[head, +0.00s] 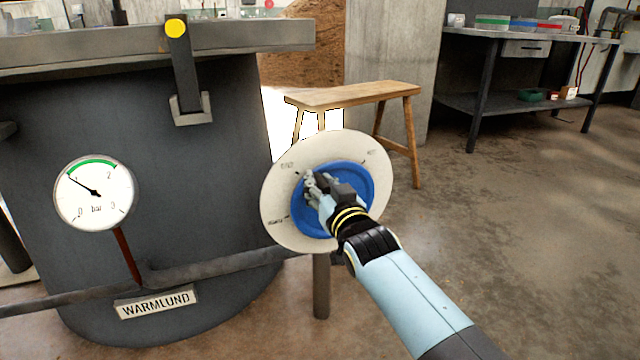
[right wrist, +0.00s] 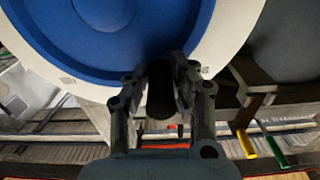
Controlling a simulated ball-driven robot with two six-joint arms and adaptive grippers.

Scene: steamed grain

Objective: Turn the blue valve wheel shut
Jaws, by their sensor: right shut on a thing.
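The blue valve wheel (head: 359,184) sits in front of a round cream dial plate (head: 283,229) with small dark markings on its rim. My right gripper (head: 311,184) reaches across the wheel from the lower right and is at its left part, hiding some of it. In the right wrist view the wheel (right wrist: 150,38) fills the top, and my right gripper's fingers (right wrist: 160,78) are shut at its rim, around a dark stub that looks like its handle. My left gripper is not in view.
A large dark tank (head: 200,230) stands at left with a pressure gauge (head: 95,210), its needle near 1, and a WARMLUND plate (head: 157,303). A pipe (head: 215,266) runs to the valve. Behind are a wooden stool (head: 360,94) and a workbench (head: 550,104). Floor at right is clear.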

